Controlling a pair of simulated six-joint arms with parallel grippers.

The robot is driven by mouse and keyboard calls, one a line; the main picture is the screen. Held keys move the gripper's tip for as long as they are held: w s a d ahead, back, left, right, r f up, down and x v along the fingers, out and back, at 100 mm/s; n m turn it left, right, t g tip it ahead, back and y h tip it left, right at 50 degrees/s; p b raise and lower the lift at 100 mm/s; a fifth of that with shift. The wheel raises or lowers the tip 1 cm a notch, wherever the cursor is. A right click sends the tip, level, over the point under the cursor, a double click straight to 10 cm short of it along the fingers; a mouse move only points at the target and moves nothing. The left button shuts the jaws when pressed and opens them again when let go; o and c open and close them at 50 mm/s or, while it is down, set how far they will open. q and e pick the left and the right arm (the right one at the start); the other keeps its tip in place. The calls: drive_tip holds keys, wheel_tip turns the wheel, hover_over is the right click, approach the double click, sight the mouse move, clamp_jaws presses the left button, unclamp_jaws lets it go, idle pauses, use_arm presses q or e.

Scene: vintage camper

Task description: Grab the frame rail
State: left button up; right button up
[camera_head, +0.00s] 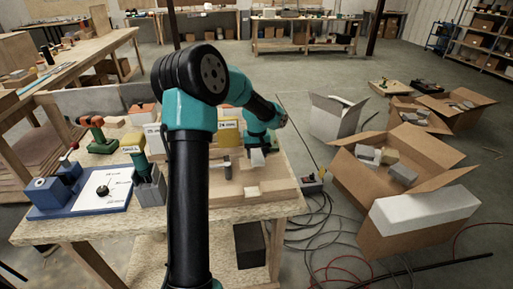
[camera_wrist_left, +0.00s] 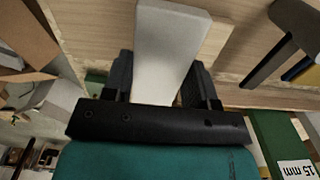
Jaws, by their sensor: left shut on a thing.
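My left gripper (camera_head: 258,150) is over the wooden workbench, its arm reaching across from the front. In the left wrist view, the left gripper (camera_wrist_left: 160,95) is shut on a pale grey bar (camera_wrist_left: 170,45), which appears to be the frame rail. The bar lies between the two black fingers and extends past their tips. In the head view, only a small pale end of the bar (camera_head: 257,158) shows below the gripper. A wooden fixture (camera_head: 270,188) lies just under it. I cannot tell whether the bar touches it. My right gripper is not in view.
A dark upright tool (camera_head: 227,166) stands beside the gripper. Yellow-labelled (camera_head: 229,128) and green-handled items crowd the bench to the left. An open cardboard box (camera_head: 357,205) with blocks stands on the floor at right. Cables lie between.

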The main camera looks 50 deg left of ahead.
use_arm(q)
drive_tip(key=shift+s+d, duration=0.25)
idle(0.6)
